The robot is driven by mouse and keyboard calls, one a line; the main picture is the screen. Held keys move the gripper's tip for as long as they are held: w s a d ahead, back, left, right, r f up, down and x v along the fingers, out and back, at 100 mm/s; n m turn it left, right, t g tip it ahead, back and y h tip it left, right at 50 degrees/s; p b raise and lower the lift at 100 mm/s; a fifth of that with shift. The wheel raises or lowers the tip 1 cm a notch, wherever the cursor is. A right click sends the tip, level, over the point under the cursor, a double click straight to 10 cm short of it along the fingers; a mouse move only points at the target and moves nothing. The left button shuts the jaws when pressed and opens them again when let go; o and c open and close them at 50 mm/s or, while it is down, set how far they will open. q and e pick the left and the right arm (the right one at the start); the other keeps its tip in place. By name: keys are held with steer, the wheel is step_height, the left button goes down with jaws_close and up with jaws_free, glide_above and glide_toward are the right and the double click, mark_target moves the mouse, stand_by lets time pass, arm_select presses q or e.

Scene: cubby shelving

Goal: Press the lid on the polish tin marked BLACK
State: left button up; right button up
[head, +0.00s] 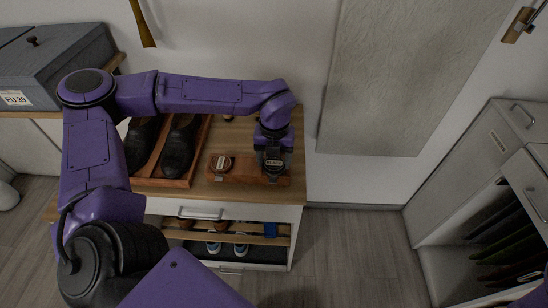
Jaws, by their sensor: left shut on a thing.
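My left gripper (273,168) points down over the right end of a reddish wooden stand (243,172) on the cabinet top. It is shut on a small dark lid with a pale label (273,162), mostly hidden by the fingers. The lid is at or just above the tin's place on the stand; I cannot tell whether it touches a tin below. A brown round tin (220,162) with a pale label sits at the left end of the stand. The lettering is too small to read. My right gripper is not in view.
Black shoes (180,146) stand in a wooden tray (165,182) left of the stand. Below are a drawer (200,208) and a rack of shoes. A grey box (60,62) sits on a shelf at upper left. Open floor (350,250) lies right of the cabinet.

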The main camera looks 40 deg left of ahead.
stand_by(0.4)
arm_select(q)
steer(key=o, duration=1.2)
steer(key=shift+o, duration=0.3)
step_height(320, 180, up, 7)
steer(key=p, duration=0.6)
jaws_close()
steer(key=shift+f, duration=0.2)
stand_by(0.7)
